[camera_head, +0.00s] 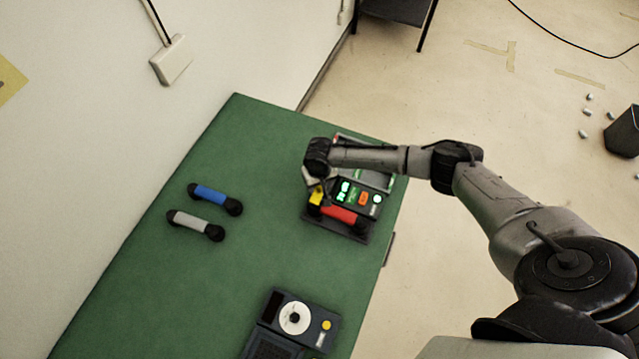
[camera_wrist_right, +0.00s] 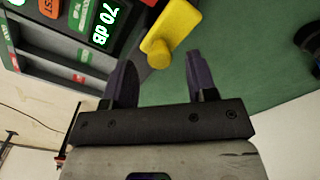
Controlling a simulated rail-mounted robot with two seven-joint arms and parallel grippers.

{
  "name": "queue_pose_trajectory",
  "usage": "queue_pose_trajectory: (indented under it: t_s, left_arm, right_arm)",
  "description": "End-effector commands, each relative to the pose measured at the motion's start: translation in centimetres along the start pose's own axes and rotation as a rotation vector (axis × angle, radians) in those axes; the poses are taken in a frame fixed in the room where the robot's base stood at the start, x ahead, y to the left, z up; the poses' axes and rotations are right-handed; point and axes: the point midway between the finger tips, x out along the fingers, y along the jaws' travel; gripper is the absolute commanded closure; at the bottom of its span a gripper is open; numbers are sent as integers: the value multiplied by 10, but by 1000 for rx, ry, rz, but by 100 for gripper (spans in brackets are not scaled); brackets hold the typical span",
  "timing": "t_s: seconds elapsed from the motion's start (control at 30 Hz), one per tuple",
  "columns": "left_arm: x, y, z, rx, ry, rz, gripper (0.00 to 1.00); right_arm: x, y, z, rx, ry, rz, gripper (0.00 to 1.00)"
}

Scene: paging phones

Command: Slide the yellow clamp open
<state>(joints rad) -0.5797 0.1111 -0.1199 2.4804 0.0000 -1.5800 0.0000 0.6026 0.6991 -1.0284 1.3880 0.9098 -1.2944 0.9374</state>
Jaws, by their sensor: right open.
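The yellow clamp (camera_head: 316,196) sits at the left side of a dark device (camera_head: 378,181) with a lit green display, beside a red handset (camera_head: 339,214). In the right wrist view the yellow clamp (camera_wrist_right: 174,32) is a tab with a rounded end. My right gripper (camera_wrist_right: 160,75) is open, with its two dark fingers on either side of the clamp's rounded end and their tips near it. I cannot tell whether either finger touches it. In the head view my right gripper (camera_head: 316,180) is just above the clamp and partly hides it. My left gripper is out of view.
A blue handset (camera_head: 211,196) and a grey handset (camera_head: 190,221) lie on the green table (camera_head: 225,150) to the left. Another device with a white dial (camera_head: 294,318) stands at the near edge. The table between them is clear.

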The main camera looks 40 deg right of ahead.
Motion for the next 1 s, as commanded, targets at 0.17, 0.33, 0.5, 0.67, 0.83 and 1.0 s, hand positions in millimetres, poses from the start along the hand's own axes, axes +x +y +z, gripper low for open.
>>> queue_pose_trajectory:
  t_s: [0.17, 0.33, 0.5, 0.67, 0.83, 1.0]
  left_arm:
    - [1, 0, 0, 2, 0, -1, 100]
    - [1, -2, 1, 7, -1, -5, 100]
    - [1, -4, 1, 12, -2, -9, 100]
    - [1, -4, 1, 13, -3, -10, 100]
    - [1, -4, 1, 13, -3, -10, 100]
    - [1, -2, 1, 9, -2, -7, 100]
  right_arm:
    - [10, 0, 0, 0, 1, 0, 48]
    - [12, 0, 0, 0, 1, 0, 48]
    - [12, 0, 0, 0, 0, 0, 48]
    - [12, 0, 0, 0, 0, 0, 62]
    - [12, 0, 0, 0, 0, 0, 78]
    - [11, 0, 0, 0, 0, 0, 95]
